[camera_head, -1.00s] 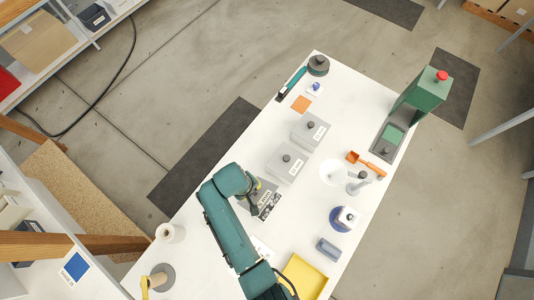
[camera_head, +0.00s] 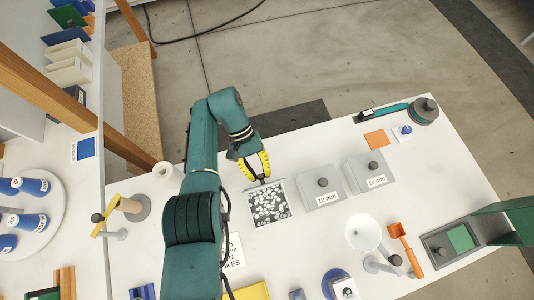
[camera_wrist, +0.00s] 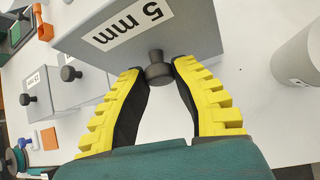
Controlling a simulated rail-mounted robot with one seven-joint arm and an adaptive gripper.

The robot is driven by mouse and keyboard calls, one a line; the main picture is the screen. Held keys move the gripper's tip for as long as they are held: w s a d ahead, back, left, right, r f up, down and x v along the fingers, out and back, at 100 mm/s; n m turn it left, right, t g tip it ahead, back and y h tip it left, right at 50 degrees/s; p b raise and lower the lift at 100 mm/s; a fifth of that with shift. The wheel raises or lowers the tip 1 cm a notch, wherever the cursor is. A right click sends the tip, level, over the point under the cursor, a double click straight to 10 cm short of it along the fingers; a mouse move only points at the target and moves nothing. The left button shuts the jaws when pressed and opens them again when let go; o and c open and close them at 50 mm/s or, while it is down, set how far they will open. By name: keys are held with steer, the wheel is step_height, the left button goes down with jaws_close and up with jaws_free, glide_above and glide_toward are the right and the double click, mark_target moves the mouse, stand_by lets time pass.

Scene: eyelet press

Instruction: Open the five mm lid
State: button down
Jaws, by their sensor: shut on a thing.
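The five mm box (camera_head: 269,206) is uncovered in the head view, with many small pale eyelets showing inside. Its grey lid (camera_wrist: 190,35) fills the top of the wrist view, with an upside-down "5 mm" label and a dark round knob (camera_wrist: 157,69). My gripper (camera_wrist: 159,69) is shut on this knob, one yellow-backed finger on each side. In the head view my gripper (camera_head: 261,178) is at the box's far edge. There the lid shows little of its face and seems raised to about upright.
The closed 10 mm box (camera_head: 322,188) and 15 mm box (camera_head: 370,171) stand to the right. A white bowl (camera_head: 363,232), an orange scoop (camera_head: 405,248) and the green press (camera_head: 508,218) stand farther right. A paper roll (camera_head: 166,170) stands left of my arm.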

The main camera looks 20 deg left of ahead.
steer(key=shift+f, duration=0.2)
stand_by(0.3)
steer(key=c, duration=1)
jaws_free()
steer(key=shift+s+d, duration=0.1)
steer(key=shift+d, duration=0.05)
steer(key=shift+o, duration=1.1)
steer(key=shift+r, duration=0.1)
